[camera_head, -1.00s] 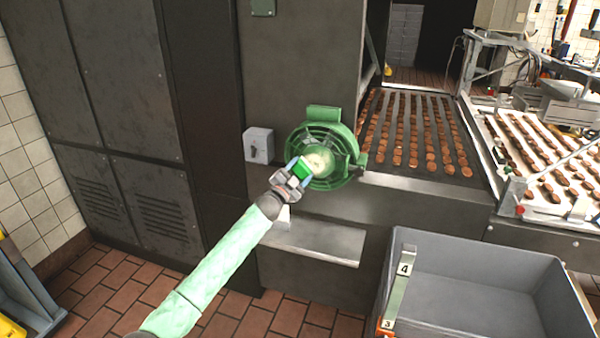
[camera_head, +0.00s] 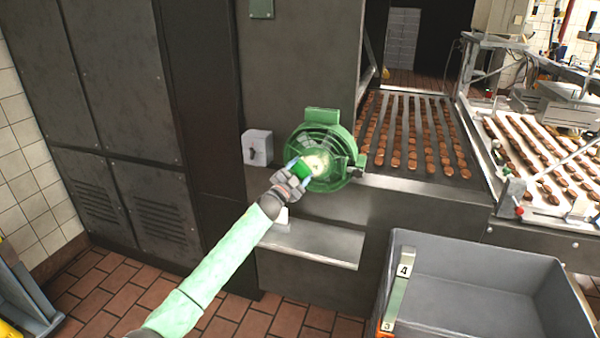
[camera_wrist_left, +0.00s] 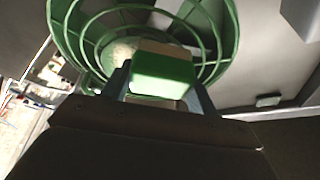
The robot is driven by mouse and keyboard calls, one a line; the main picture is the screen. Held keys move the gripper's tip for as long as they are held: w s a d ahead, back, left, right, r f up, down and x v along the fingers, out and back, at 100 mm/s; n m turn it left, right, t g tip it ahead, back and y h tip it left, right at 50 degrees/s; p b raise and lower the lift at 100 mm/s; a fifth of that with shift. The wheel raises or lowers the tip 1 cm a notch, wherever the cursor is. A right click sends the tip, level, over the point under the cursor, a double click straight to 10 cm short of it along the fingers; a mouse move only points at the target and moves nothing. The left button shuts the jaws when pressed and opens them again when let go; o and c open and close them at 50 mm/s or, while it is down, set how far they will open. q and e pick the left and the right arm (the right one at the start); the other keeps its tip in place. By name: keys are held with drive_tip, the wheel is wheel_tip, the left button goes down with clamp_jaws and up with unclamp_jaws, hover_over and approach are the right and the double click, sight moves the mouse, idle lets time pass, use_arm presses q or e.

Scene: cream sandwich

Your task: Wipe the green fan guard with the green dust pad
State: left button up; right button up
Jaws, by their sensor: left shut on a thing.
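The round green fan guard (camera_head: 325,140) is fixed to the dark machine front, with ring bars around a pale patch at its middle. The guard also fills the upper part of the left wrist view (camera_wrist_left: 225,30). My left gripper (camera_head: 297,173) is shut on the green dust pad (camera_head: 303,169), at the lower left of the guard's centre. In the left wrist view the pad (camera_wrist_left: 163,75) sits between the two fingers, with a pale tan layer on its far side, over the guard's middle. I cannot tell whether pad and bars touch. My right gripper is not in view.
A grey switch box (camera_head: 257,148) is left of the guard. A metal shelf (camera_head: 315,243) juts out below it. A conveyor with rows of brown biscuits (camera_head: 415,135) runs at the right. A grey bin (camera_head: 490,300) stands at the lower right.

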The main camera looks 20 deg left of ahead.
sight(308, 172)
use_arm(q)
drive_tip(key=shift+s+d, duration=0.15)
drive_tip(key=shift+d, duration=2.85)
drive_tip(key=shift+d, duration=0.15)
